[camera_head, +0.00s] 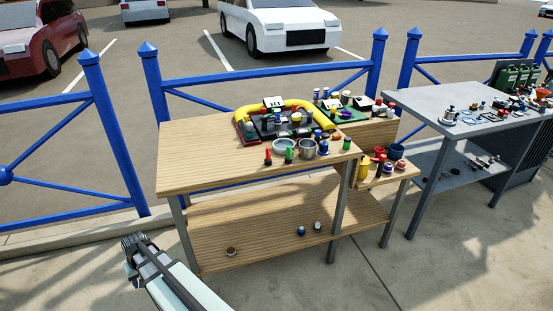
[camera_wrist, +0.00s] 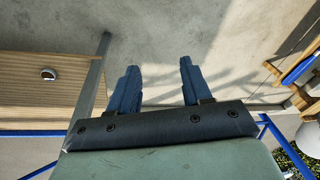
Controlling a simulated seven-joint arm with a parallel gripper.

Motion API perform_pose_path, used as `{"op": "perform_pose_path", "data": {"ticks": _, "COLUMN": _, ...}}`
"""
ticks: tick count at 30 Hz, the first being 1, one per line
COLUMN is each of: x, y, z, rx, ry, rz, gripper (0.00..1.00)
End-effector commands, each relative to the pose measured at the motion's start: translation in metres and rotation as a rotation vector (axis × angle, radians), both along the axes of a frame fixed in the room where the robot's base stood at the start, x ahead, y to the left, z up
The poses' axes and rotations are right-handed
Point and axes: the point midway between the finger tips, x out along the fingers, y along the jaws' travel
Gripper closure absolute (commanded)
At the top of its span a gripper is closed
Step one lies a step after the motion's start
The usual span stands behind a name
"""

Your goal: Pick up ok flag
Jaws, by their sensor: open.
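I cannot pick out an ok flag for certain. A small white card with dark marks (camera_head: 273,102) stands at the back of the wooden table (camera_head: 195,150), by a yellow curved tube. A second white card (camera_head: 330,104) stands to its right; the marks on both are too small to read. My gripper (camera_head: 135,245) is low at the front left of the table, apart from it and far from both cards. In the wrist view my gripper (camera_wrist: 159,66) is open and empty, its two dark blue fingers apart over bare pavement.
The yellow tube (camera_head: 247,112), a metal pot (camera_head: 307,149) and several small items crowd the tabletop's right half; its left half is clear. The lower shelf (camera_head: 270,225) holds a few small items. A grey table (camera_head: 430,100) stands right, a blue fence (camera_head: 270,78) behind.

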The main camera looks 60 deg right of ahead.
Motion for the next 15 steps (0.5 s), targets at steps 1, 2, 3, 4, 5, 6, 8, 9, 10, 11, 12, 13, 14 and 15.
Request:
{"op": "perform_pose_path", "data": {"ticks": 1, "x": 0.015, "y": -0.012, "z": 0.016, "rx": -0.004, "ry": -0.033, "rz": -0.017, "gripper": 0.51}}
{"op": "perform_pose_path", "data": {"ticks": 2, "x": 0.022, "y": -0.018, "z": 0.025, "rx": -0.006, "ry": -0.05, "rz": -0.027, "gripper": 0.51}}
{"op": "perform_pose_path", "data": {"ticks": 3, "x": 0.031, "y": -0.027, "z": 0.038, "rx": -0.01, "ry": -0.074, "rz": -0.041, "gripper": 0.51}}
{"op": "perform_pose_path", "data": {"ticks": 4, "x": 0.037, "y": -0.033, "z": 0.047, "rx": -0.012, "ry": -0.092, "rz": -0.05, "gripper": 0.51}}
{"op": "perform_pose_path", "data": {"ticks": 5, "x": 0.044, "y": -0.04, "z": 0.057, "rx": -0.014, "ry": -0.11, "rz": -0.059, "gripper": 0.51}}
{"op": "perform_pose_path", "data": {"ticks": 6, "x": 0.052, "y": -0.048, "z": 0.07, "rx": -0.018, "ry": -0.133, "rz": -0.071, "gripper": 0.51}}
{"op": "perform_pose_path", "data": {"ticks": 8, "x": 0.063, "y": -0.062, "z": 0.09, "rx": -0.023, "ry": -0.168, "rz": -0.091, "gripper": 0.51}}
{"op": "perform_pose_path", "data": {"ticks": 9, "x": 0.07, "y": -0.071, "z": 0.103, "rx": -0.027, "ry": -0.19, "rz": -0.103, "gripper": 0.51}}
{"op": "perform_pose_path", "data": {"ticks": 10, "x": 0.075, "y": -0.077, "z": 0.114, "rx": -0.029, "ry": -0.208, "rz": -0.113, "gripper": 0.51}}
{"op": "perform_pose_path", "data": {"ticks": 11, "x": 0.079, "y": -0.084, "z": 0.124, "rx": -0.032, "ry": -0.225, "rz": -0.123, "gripper": 0.51}}
{"op": "perform_pose_path", "data": {"ticks": 12, "x": 0.085, "y": -0.094, "z": 0.139, "rx": -0.036, "ry": -0.249, "rz": -0.136, "gripper": 0.51}}
{"op": "perform_pose_path", "data": {"ticks": 13, "x": 0.09, "y": -0.101, "z": 0.15, "rx": -0.04, "ry": -0.265, "rz": -0.146, "gripper": 0.51}}
{"op": "perform_pose_path", "data": {"ticks": 14, "x": 0.094, "y": -0.108, "z": 0.161, "rx": -0.043, "ry": -0.282, "rz": -0.155, "gripper": 0.51}}
{"op": "perform_pose_path", "data": {"ticks": 15, "x": 0.098, "y": -0.118, "z": 0.176, "rx": -0.048, "ry": -0.304, "rz": -0.167, "gripper": 0.51}}
